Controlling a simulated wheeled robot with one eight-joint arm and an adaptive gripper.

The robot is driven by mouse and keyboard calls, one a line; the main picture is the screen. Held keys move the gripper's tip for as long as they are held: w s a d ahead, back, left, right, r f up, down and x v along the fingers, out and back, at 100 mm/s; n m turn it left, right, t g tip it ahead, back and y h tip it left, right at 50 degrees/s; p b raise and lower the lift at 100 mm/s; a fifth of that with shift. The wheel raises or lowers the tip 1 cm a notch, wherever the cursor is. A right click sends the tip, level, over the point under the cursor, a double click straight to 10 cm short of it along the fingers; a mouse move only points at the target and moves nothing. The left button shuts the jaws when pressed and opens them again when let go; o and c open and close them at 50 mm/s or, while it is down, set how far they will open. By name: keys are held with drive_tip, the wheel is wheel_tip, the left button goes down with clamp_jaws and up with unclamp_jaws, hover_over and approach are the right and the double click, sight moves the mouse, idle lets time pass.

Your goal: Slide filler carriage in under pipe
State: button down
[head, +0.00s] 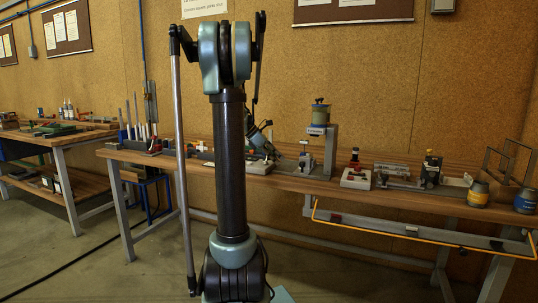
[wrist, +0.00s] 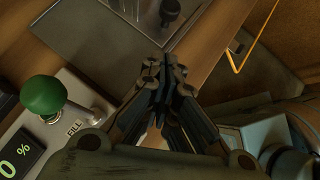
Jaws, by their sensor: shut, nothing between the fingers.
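Beyond the fingertips lies a grey metal plate (wrist: 125,28) with a dark round knob (wrist: 171,12).
The wooden bench (head: 398,202) carries several fixtures right of the stand and two jars (head: 478,194) at the right end. A yellow rail (head: 420,238) runs along its front, also in the wrist view (wrist: 250,45). My arm hides part of the bench.

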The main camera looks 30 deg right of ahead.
drive_tip(key=x, duration=0.3)
drive_tip(key=shift+s+f, duration=0.1)
drive_tip(key=shift+s+d, duration=0.2)
drive_tip(key=shift+d, duration=0.35)
drive_tip(key=shift+s+d, duration=0.2)
drive_tip(key=shift+d, duration=0.35)
drive_tip(key=shift+s+d, duration=0.25)
drive_tip(key=shift+d, duration=0.4)
